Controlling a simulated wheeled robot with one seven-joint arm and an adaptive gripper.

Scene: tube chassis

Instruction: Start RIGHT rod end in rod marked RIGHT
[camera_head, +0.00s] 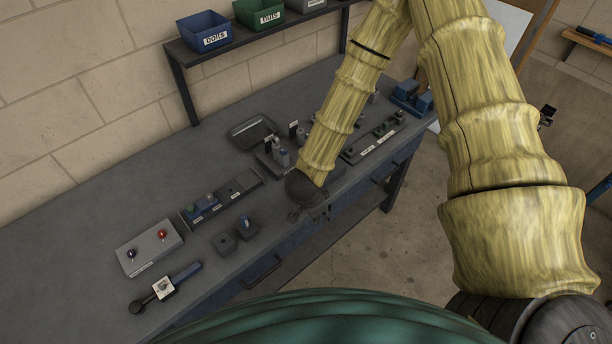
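My gripper (308,212) is dark and points down at the front edge of the grey workbench (90,235), near its middle. Its fingers are small and partly hidden by my arm, so I cannot tell whether they are open or hold anything. Behind it and to its left stands a fixture (280,156) with upright light and dark parts, partly covered by my arm.
A labelled strip (222,198) with small parts, a grey box (150,248) with black and red knobs, and a tool (165,288) lie left. A dark tray (252,131) is behind. Another strip (372,140) and blue blocks (411,96) are right. A shelf holds bins (204,32).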

